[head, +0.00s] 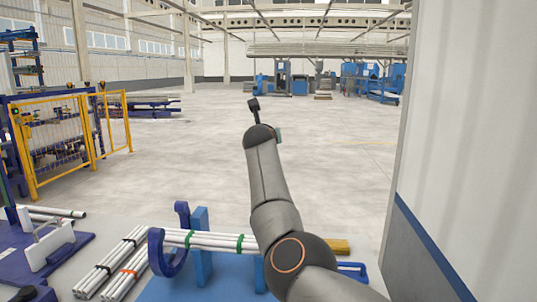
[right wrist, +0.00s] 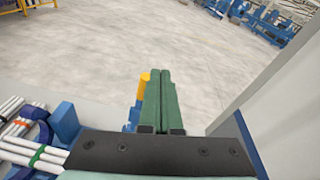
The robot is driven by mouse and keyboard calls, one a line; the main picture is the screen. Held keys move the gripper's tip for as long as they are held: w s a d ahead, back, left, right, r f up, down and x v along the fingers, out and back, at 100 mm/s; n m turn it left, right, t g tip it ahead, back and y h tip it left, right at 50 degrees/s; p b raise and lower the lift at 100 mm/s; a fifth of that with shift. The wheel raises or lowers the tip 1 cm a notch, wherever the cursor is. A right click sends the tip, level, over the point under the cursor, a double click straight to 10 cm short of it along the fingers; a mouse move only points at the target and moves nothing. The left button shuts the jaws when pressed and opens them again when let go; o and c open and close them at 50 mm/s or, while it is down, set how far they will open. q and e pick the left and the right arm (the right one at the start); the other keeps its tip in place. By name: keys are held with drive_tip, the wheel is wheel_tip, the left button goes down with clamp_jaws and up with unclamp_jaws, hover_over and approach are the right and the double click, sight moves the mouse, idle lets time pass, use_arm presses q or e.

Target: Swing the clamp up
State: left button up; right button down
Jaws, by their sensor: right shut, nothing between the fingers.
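A bundle of white pipes with green bands (head: 212,241) lies across a blue stand (head: 202,270). Dark blue curved clamp parts (head: 157,254) are at the bundle's left end; one hooked part stands upright behind the pipes. Whether they are latched, I cannot tell. The bundle's end also shows in the right wrist view (right wrist: 45,155), at lower left. My right gripper (head: 253,104) is raised above and beyond the stand, apart from the pipes. Its green fingers (right wrist: 160,95) are together, with nothing between them. My right arm hides the bundle's right end. I do not see my left gripper.
A yellow block (head: 338,246) is right of my arm; a yellow part (right wrist: 143,85) shows behind the fingers. Banded pipes (head: 110,265) lie left of the stand, near a white handled piece (head: 48,248). A wall (head: 470,130) closes the right side. Open floor lies ahead.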

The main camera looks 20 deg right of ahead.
drive_tip(key=shift+s+a+r, duration=0.1)
drive_tip(key=shift+s+r, duration=0.1)
drive_tip(key=shift+r, duration=0.4)
drive_tip(key=shift+s+a+r, duration=0.1)
drive_tip(key=shift+s+r, duration=0.05)
drive_tip(key=shift+r, duration=0.45)
